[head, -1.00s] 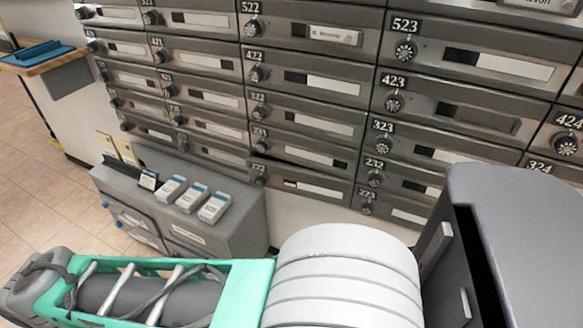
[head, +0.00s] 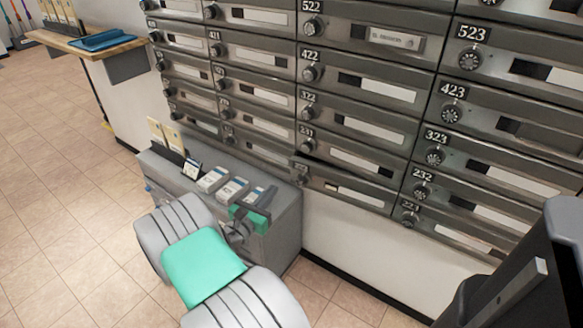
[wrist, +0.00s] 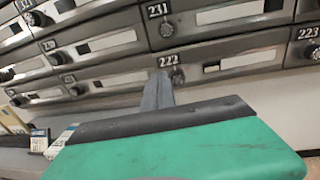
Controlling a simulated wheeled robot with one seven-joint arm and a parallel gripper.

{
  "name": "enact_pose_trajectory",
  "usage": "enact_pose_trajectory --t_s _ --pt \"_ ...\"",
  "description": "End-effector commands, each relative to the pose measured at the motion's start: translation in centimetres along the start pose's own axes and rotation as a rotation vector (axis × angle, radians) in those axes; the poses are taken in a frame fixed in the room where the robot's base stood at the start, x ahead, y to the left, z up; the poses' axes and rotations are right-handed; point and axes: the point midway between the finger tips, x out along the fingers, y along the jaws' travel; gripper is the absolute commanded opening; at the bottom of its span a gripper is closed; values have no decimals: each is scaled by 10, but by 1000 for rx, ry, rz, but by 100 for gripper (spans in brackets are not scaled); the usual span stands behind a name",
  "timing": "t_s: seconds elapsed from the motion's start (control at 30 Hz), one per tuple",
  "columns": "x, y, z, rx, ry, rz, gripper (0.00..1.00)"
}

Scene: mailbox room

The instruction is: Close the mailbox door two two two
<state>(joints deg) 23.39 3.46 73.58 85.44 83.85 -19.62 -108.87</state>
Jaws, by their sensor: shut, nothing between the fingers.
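The mailbox door 222 (head: 345,188) is the bottom grey door of its column in the head view. A dark gap along its top edge shows it slightly ajar, tipped outward. In the wrist view door 222 (wrist: 245,68) is straight ahead, with its lock and label plate visible. My gripper (head: 267,197) is in front and to the left of the door, low over the grey cabinet's right end. In the wrist view my gripper (wrist: 157,90) is shut and empty, its fingers overlapping the door's left end near the number. I cannot tell whether they touch it.
A grey cabinet (head: 275,235) stands below the mailboxes, with several white boxes (head: 222,186) and small cards on top. A wooden counter with a blue tray (head: 105,39) is at the far left. The tiled floor (head: 60,215) at left is clear. Neighbouring doors look closed.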

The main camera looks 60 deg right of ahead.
Motion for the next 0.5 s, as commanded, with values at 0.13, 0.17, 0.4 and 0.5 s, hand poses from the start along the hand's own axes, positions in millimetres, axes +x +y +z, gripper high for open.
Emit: enact_pose_trajectory --t_s 0.13,0.17,0.4,0.5 --pt "15 -2 2 -2 4 -3 0" --pt "18 -2 2 -2 5 -3 0" --pt "46 -2 2 2 6 -4 0" --pt "62 -2 1 3 6 -4 0"
